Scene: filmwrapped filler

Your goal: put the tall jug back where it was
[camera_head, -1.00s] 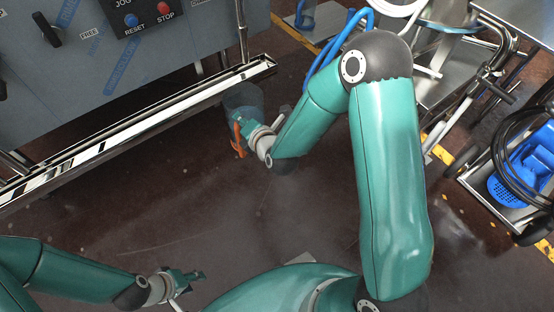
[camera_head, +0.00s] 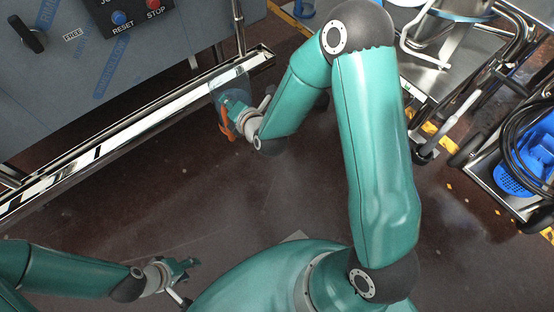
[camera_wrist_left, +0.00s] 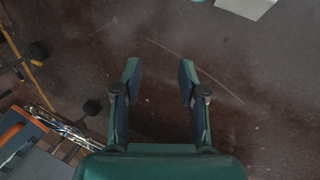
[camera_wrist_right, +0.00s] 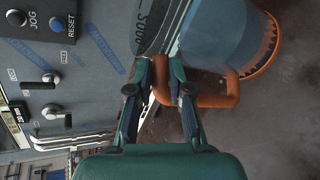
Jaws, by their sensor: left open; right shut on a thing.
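The tall jug (camera_head: 226,84) is a clear bluish vessel with an orange handle and orange base, seen beside the machine's chrome rail in the head view. In the right wrist view the jug (camera_wrist_right: 225,35) fills the upper right, with its orange handle running between my fingers. My right gripper (camera_head: 233,108) is shut on the handle; it also shows in the right wrist view (camera_wrist_right: 160,85). My left gripper (camera_head: 186,268) is open and empty over the floor at the lower left. Its spread fingers show in the left wrist view (camera_wrist_left: 158,75).
A grey machine (camera_head: 60,80) with RESET and STOP buttons stands at the upper left, with a chrome rail (camera_head: 120,130) along its front. A steel cart (camera_head: 430,75) and a trolley with a blue object (camera_head: 520,178) stand at the right. The brown floor (camera_head: 150,200) is clear in the middle.

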